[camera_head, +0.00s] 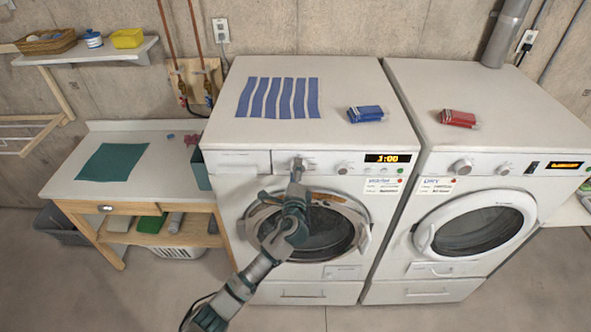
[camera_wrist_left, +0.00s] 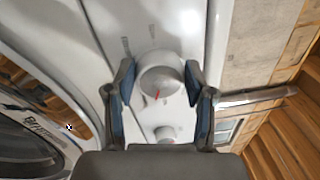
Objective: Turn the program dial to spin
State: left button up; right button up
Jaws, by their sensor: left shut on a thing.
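The program dial (camera_wrist_left: 160,76) is a round light-grey knob with a red pointer mark, on the white control panel of the left machine, the washer (camera_head: 345,258). My left gripper (camera_wrist_left: 160,92) has one finger on each side of the dial and is shut on it. In the head view my left gripper (camera_head: 297,170) reaches up to the panel and mostly hides the dial. The words printed around the dial are too blurred to read in the wrist view. My right gripper is in neither view.
A smaller knob (camera_head: 343,168) sits right of the dial, beside the lit display (camera_head: 388,158). A dryer (camera_head: 490,235) stands to the right. Blue striped cloth (camera_head: 279,98), a blue pack (camera_head: 366,114) and a red pack (camera_head: 458,118) lie on top. A wooden-legged table (camera_head: 75,178) stands left.

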pick_arm(q)
jog(key=m, duration=1)
jog(key=m+g, duration=0.1)
jog(key=m, duration=0.9)
jog(key=d+m+g, duration=0.1)
jog(key=m, duration=1)
jog(key=shift+s+d+f+y, duration=0.1)
jog(key=shift+y, duration=0.2)
jog(key=o, duration=1)
jog(key=shift+o, duration=0.8)
jog(key=shift+w+d, duration=0.1)
jog(key=shift+w, duration=0.1)
